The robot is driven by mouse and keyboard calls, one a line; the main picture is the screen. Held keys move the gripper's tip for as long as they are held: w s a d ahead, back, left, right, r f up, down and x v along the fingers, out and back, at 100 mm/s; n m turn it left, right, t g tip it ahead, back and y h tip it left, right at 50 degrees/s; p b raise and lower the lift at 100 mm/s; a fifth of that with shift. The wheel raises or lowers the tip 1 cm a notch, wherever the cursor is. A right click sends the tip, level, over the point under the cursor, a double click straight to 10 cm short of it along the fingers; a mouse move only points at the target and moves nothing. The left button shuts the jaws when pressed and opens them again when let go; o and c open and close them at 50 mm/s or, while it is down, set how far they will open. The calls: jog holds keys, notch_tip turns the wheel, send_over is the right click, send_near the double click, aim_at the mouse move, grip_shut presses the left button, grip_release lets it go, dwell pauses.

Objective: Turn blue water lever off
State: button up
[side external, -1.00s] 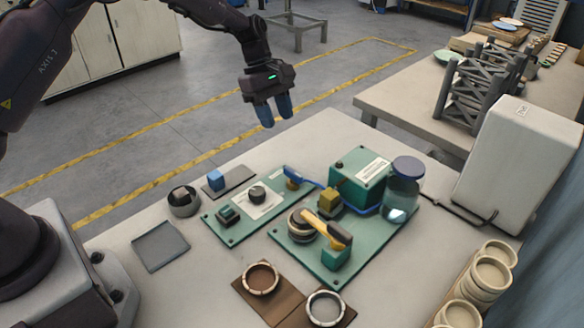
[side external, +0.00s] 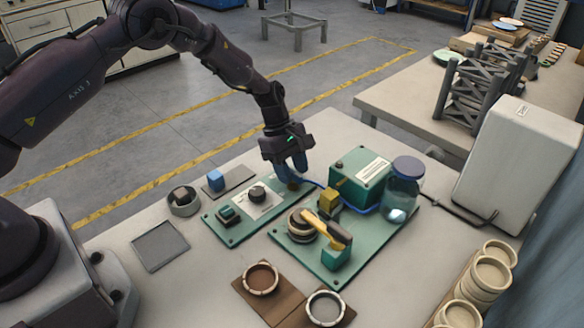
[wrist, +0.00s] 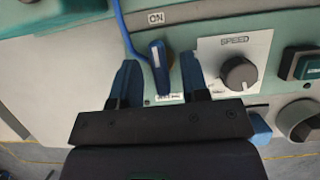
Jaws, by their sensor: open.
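The blue water lever (wrist: 158,66) shows in the wrist view on the green control panel, below an "ON" label and above a second label too small to read. My gripper (wrist: 160,84) is open, with one blue fingertip on each side of the lever. I cannot tell whether either finger touches it. In the side view my gripper (side external: 292,174) is down at the far end of the green panel (side external: 228,234) and hides most of the lever. A blue hose (wrist: 123,28) runs up past the lever's left side.
A speed knob (wrist: 238,73) and a green button (side external: 226,214) sit on the same panel. The green box (side external: 352,185) and glass jar (side external: 400,195) stand to the right of my gripper. A blue block (side external: 215,179) on a dark plate is to the left.

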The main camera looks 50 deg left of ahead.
grip_shut()
jog(key=shift+m, duration=0.4)
jog(key=m+g, duration=0.1)
jog(key=m, duration=0.2)
jog(key=shift+w+m+g, duration=0.1)
jog(key=shift+m+g, duration=0.3)
jog(key=m+g+y, duration=0.1)
jog(key=m, duration=0.5)
jog(key=m+g+y, duration=0.1)
jog(key=m, duration=0.2)
jog(key=shift+w+d+y, duration=0.1)
jog(key=shift+y, duration=0.2)
jog(key=m+y, duration=0.1)
jog(key=m, duration=0.3)
jog(key=shift+g+y, duration=0.3)
jog(key=shift+y, duration=0.1)
jog(key=shift+d+m, duration=0.1)
jog(key=shift+m, duration=0.2)
